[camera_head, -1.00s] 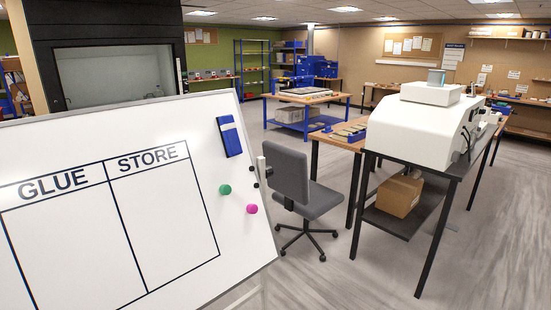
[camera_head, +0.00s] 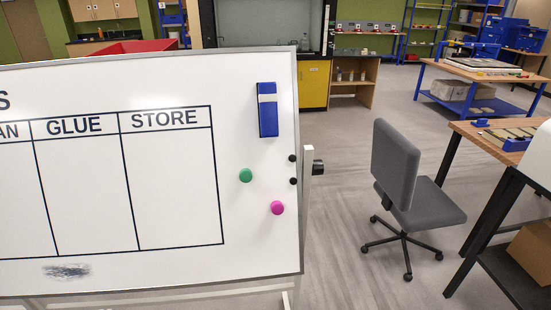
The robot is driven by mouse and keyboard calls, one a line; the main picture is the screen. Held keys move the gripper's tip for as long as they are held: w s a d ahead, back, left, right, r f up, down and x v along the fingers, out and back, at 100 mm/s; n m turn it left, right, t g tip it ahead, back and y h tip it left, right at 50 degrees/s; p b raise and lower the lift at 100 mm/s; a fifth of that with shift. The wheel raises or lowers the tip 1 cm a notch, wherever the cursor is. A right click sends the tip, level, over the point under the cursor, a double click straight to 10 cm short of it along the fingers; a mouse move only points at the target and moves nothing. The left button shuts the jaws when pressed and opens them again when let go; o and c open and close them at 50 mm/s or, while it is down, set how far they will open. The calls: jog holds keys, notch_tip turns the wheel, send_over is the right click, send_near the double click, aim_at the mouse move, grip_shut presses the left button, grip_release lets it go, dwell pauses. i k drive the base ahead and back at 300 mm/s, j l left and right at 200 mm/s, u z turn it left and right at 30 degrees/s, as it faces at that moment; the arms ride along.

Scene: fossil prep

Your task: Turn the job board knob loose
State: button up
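The job board (camera_head: 180,270) is a whiteboard that fills the left half of the head view, with columns headed GLUE and STORE. It stands slightly tilted in the picture. A black knob (camera_head: 318,167) sticks out at the board's right side, on a pale upright post (camera_head: 306,205) of the stand. Whether the knob is tight or loose cannot be told. My gripper is not in view, and nothing touches the knob.
The board carries a blue eraser (camera_head: 267,110), a green magnet (camera_head: 246,175) and a magenta magnet (camera_head: 277,208). A grey swivel chair (camera_head: 396,165) stands right of the knob. Bare floor (camera_head: 340,240) lies between them. A wooden-topped bench (camera_head: 475,130) stands at the far right.

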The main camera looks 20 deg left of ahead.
aim_at(318, 168)
jog(key=i+l+u, duration=0.2)
jog(key=u, duration=0.15)
jog(key=i+l+u, duration=0.15)
jog(key=l+u, duration=0.2)
jog(key=i+l+u, duration=0.1)
jog(key=l+u, duration=0.25)
jog(key=i+l+u, duration=0.1)
jog(key=l+u, duration=0.6)
jog(key=k+l, duration=0.15)
jog(key=k, duration=0.4)
jog(key=i+l+z, duration=0.3)
jog(key=i+j, duration=0.1)
